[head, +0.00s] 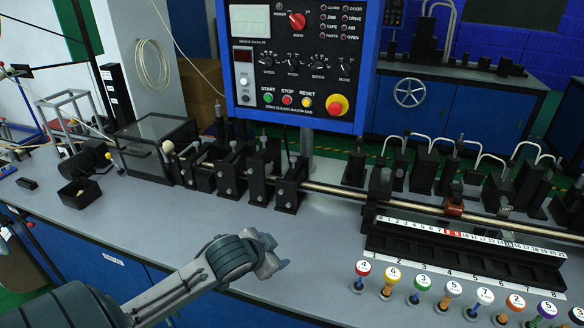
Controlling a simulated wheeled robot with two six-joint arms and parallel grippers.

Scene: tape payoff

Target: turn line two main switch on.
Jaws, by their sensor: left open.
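A blue-framed control panel (262,50) stands at the back of the bench. A red rotary knob (297,20) sits near its top; its small label and on/off position are too small to read surely. Below are several black selector knobs, a small white-faced switch module (243,83), a row of green, red and yellow buttons and a red emergency button on yellow (337,105). I cannot tell which line this panel belongs to. My left gripper (271,254) is open and empty over the grey bench, below and well short of the panel. My right gripper is not in view.
A rail with black blocks (430,202) runs across the bench behind my gripper. Several numbered, coloured tags (393,275) stand at the front right. A clear-walled box (158,140) is at left. A second bench with a handwheel (408,92) is behind. The bench (330,240) near my gripper is clear.

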